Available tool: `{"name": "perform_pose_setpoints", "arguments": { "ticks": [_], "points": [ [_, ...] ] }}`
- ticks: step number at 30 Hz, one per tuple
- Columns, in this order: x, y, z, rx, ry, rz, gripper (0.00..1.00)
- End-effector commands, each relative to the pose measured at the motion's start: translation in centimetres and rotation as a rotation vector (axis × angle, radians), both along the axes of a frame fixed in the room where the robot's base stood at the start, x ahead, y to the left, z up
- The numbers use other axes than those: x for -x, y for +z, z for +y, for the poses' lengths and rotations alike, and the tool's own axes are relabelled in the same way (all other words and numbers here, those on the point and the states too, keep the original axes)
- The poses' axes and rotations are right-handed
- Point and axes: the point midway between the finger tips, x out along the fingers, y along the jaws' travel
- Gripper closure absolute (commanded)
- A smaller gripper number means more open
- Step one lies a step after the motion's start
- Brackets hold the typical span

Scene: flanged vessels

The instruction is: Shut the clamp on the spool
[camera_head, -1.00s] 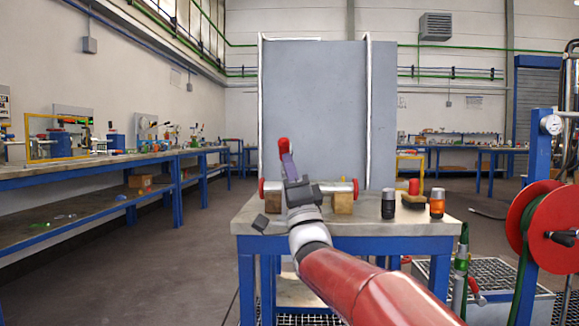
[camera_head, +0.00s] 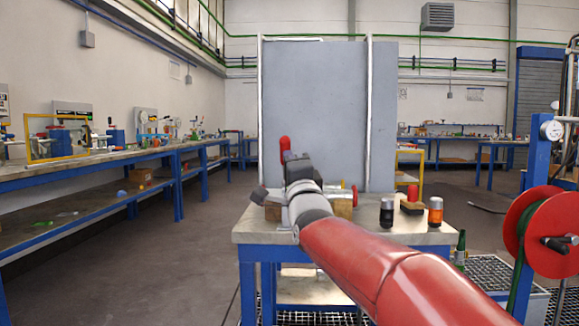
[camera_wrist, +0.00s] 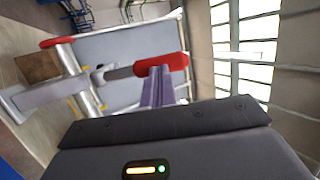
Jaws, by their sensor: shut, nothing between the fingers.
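The clamp's red-gripped lever (camera_head: 284,149) stands upright above the table in the head view. In the wrist view the red grip (camera_wrist: 168,66) joins a grey bar and a pale metal clamp body (camera_wrist: 42,97). The spool is a silver pipe with red ends; one end (camera_head: 355,195) shows in the head view, and the pipe (camera_wrist: 78,75) shows in the wrist view. My gripper (camera_wrist: 155,76) is shut and empty. Its purple fingers overlap the red grip in the wrist view; I cannot tell whether they touch it. My arm hides most of the spool in the head view.
Wooden blocks (camera_wrist: 37,67) support the spool on the table (camera_head: 420,236). A black-grey canister (camera_head: 387,213), an orange canister (camera_head: 435,212) and a red-topped item (camera_head: 412,200) stand at the table's right. A grey panel (camera_head: 315,110) rises behind. A red reel (camera_head: 535,228) is at right.

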Motion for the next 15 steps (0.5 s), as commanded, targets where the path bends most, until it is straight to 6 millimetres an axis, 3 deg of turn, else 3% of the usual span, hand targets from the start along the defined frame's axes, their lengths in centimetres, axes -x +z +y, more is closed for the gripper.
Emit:
{"name": "perform_pose_setpoints", "arguments": {
  "ticks": [1,6,15],
  "points": [
    [-0.3,1.5,-0.1,-0.002,-0.001,0.042,1.0],
    [-1.4,2.7,-0.1,-0.008,0.0,0.197,1.0],
    [-2.8,3.0,0.0,-0.012,0.002,0.389,1.0]
  ]
}}
